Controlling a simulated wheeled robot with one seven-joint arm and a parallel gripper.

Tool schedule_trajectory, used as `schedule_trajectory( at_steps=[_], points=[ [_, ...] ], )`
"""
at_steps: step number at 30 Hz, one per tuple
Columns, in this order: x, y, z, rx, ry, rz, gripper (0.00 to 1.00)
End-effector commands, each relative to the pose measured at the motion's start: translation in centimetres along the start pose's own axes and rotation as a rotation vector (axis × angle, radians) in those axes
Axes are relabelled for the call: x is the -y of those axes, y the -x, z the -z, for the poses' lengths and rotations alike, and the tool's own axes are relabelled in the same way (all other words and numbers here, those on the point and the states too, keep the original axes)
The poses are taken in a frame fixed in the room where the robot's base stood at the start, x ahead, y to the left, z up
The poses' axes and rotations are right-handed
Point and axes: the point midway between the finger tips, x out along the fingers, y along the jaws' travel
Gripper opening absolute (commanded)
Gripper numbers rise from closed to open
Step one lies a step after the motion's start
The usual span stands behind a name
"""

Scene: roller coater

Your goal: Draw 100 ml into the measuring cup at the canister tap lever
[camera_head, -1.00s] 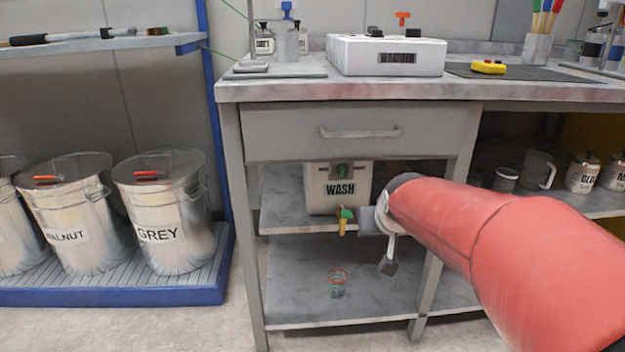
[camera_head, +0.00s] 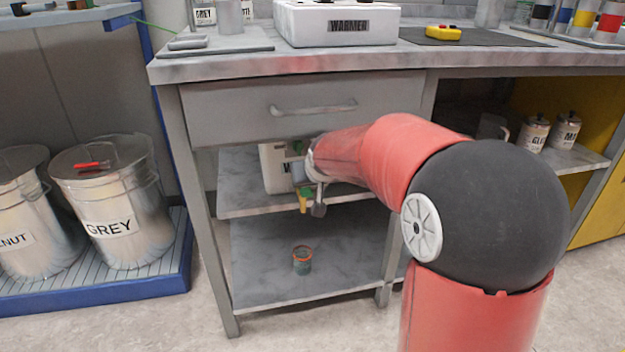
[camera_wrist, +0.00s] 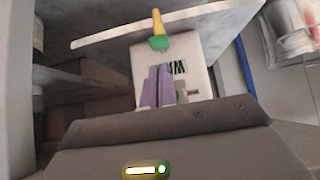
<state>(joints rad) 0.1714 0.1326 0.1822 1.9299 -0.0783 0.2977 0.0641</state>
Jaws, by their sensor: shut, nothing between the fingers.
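The white canister (camera_head: 274,170) stands on the middle shelf under the bench, its label mostly hidden by my arm in the head view. Its tap has a yellow spout (camera_head: 303,201) and a green part (camera_head: 305,191). In the wrist view, which looks upside down, the canister (camera_wrist: 195,62), yellow spout (camera_wrist: 157,22) and green part (camera_wrist: 160,43) show past my fingers. My gripper (camera_wrist: 157,84) is shut and empty, its purple fingers in front of the canister face near the tap. Contact cannot be told. A small clear measuring cup (camera_head: 302,262) stands on the lower shelf below the tap.
A drawer (camera_head: 300,108) and the bench top lie above the canister. Table legs (camera_head: 205,215) frame the shelves. A GREY bin (camera_head: 105,205) stands at left on a blue rack. Jars (camera_head: 535,133) sit on the right shelf. The lower shelf around the cup is clear.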

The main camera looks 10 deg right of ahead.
Motion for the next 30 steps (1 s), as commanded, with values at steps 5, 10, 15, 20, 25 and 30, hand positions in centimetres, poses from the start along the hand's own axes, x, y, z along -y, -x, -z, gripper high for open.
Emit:
schedule_trajectory(
  at_steps=[5, 10, 15, 20, 25, 30],
  points=[
    [0.0, -3.5, -0.1, 0.002, 0.0, 0.0, 0.0],
    [0.0, -5.6, 0.0, 0.0, -0.001, 0.0, 0.0],
    [0.0, -6.4, 0.0, 0.0, 0.0, -0.001, 0.0],
    [0.0, -6.4, 0.0, 0.0, 0.0, -0.001, 0.0],
    [0.0, -6.4, -0.1, 0.0, 0.0, -0.001, 0.0],
    [0.0, -7.0, -1.3, -0.001, 0.0, 0.0, 0.0]
  ],
)
